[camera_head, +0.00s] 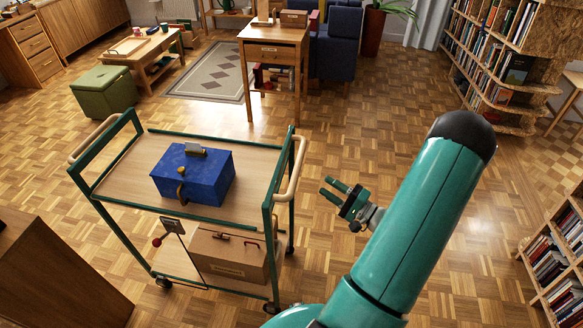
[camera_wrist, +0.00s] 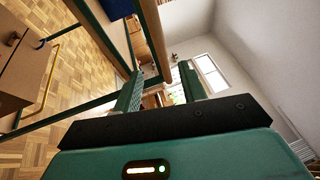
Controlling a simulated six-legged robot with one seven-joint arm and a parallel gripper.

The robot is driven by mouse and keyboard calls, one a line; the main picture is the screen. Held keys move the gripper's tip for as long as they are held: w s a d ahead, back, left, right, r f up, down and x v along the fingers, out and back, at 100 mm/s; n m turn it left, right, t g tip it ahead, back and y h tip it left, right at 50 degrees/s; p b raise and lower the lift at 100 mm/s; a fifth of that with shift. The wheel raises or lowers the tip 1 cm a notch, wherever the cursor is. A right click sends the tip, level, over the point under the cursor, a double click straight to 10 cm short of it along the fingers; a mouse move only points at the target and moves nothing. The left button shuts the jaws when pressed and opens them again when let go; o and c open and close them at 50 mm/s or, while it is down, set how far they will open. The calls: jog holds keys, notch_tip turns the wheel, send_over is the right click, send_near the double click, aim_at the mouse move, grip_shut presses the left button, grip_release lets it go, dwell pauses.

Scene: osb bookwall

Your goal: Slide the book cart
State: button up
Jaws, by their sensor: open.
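The book cart (camera_head: 120,178) has a dark green frame, a wooden top shelf and a lower shelf. It stands on the parquet at left centre in the head view. A pale wooden handle (camera_head: 292,170) is on its right end, and another (camera_head: 95,137) is on its left end. My gripper (camera_head: 325,187) is open and empty, to the right of the right handle with a gap between them. In the wrist view, a pale wooden bar (camera_wrist: 154,38) of the cart shows beyond my open fingers (camera_wrist: 160,82). Nothing lies between the fingertips.
A blue box (camera_head: 195,178) sits on the top shelf and a brown case (camera_head: 232,255) below. A wooden cabinet (camera_head: 60,270) stands close at the cart's front left. A small desk (camera_head: 275,38) and green stool (camera_head: 105,92) are behind. Floor right of the cart is clear.

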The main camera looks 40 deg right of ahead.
aim_at(297, 167)
jog(key=x, duration=1.2)
jog(key=shift+a, duration=0.1)
grip_shut()
